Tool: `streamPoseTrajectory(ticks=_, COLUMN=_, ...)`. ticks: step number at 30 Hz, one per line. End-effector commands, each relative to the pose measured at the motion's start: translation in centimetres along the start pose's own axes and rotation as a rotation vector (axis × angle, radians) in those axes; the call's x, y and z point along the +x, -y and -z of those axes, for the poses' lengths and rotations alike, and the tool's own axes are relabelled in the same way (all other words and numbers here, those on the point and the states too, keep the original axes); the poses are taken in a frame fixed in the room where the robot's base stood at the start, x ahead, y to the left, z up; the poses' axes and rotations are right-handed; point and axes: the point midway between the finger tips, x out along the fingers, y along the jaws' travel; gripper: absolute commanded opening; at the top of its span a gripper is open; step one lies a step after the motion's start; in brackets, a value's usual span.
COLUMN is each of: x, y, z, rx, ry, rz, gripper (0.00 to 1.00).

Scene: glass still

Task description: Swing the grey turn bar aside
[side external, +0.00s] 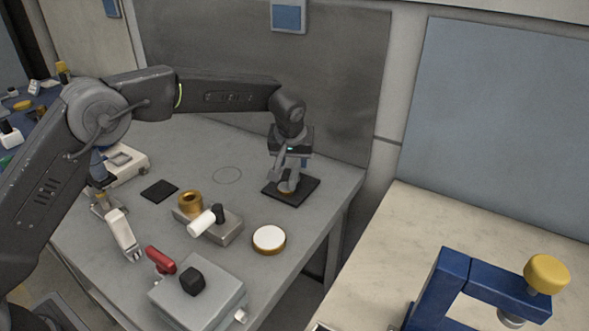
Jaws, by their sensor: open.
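I cannot clearly pick out the grey turn bar in the side external view. My gripper (288,184) points down over a black square pad (308,188) at the far right of the grey table. Its fingers are small here, but they look open. A small brass-coloured piece (287,193) shows right below the fingers, partly hidden by them. I cannot tell whether the fingers touch it.
A grey metal block (226,232) carries a brass ring (190,201) and a white cylinder (202,222). A white-topped brass disc (269,239) lies right of it. In front stands a grey box (215,301) with a black knob (192,281); a red lever (160,260) is beside it.

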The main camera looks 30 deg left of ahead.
Motion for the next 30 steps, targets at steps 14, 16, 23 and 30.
streamPoseTrajectory(ticks=14, x=5.4, y=0.0, z=0.0, rx=0.000, ry=-0.001, rz=-0.001, gripper=0.45)
streamPoseTrajectory(ticks=16, x=5.4, y=0.0, z=0.1, rx=0.000, ry=-0.002, rz=-0.001, gripper=0.45)
streamPoseTrajectory(ticks=23, x=5.4, y=0.0, z=0.0, rx=0.000, ry=-0.001, rz=-0.001, gripper=0.40)
streamPoseTrajectory(ticks=30, x=5.4, y=0.0, z=0.0, rx=0.000, ry=-0.001, rz=-0.001, gripper=0.17)
